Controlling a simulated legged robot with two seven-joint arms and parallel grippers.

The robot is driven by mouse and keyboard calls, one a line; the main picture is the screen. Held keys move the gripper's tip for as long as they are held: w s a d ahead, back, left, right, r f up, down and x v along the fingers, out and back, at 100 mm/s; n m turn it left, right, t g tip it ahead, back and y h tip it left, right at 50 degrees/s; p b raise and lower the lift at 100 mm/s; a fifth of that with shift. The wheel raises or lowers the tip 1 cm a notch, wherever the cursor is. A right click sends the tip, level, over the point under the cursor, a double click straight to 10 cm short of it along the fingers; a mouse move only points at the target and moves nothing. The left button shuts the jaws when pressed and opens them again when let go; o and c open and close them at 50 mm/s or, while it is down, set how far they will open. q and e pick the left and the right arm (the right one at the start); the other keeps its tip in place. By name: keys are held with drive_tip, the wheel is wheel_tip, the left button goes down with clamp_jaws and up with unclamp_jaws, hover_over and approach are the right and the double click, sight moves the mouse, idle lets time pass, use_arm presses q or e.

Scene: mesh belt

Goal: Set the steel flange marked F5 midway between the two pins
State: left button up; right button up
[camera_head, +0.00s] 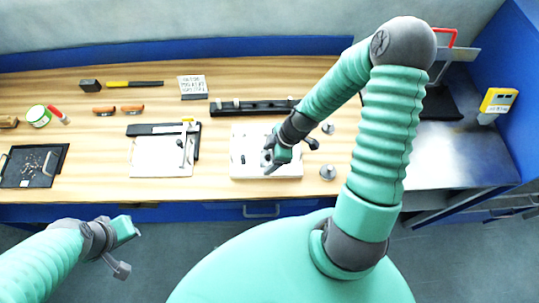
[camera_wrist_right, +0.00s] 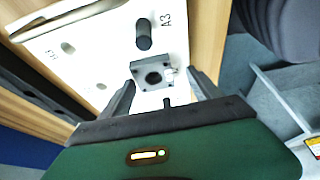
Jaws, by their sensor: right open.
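A pale board (camera_head: 265,174) lies on the wooden bench; it fills much of the right wrist view (camera_wrist_right: 110,40). One dark upright pin (camera_wrist_right: 143,36) stands on it beside the letters A3, and a dark peg (camera_head: 243,159) shows in the head view. A square grey steel piece (camera_wrist_right: 138,72) with a round hole sits at the board; no F5 mark is readable. My right gripper (camera_head: 270,160) is open over the board, its fingers (camera_wrist_right: 162,92) either side of the steel piece's near part. A second pin cannot be made out. My left gripper (camera_head: 133,232) hangs empty in front of the bench; its jaw opening is unclear.
Two grey conical metal parts (camera_head: 327,171) stand right of the board. A dark rail (camera_head: 255,106) lies behind it. Left are another pale board (camera_head: 160,170) and a black tray (camera_head: 60,152). A yellow device (camera_head: 498,100) stands far right. Bare wood lies between the two boards.

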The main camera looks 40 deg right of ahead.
drive_tip(key=d+v, duration=0.1)
drive_tip(key=v, duration=1.1)
drive_tip(key=s+a+r+m+h, duration=0.2)
drive_tip(key=a+r+m+h, duration=0.1)
drive_tip(key=a+m, duration=0.5)
drive_tip(key=m, duration=0.3)
drive_tip(key=shift+a+h, duration=0.3)
drive_tip(key=shift+a, duration=0.05)
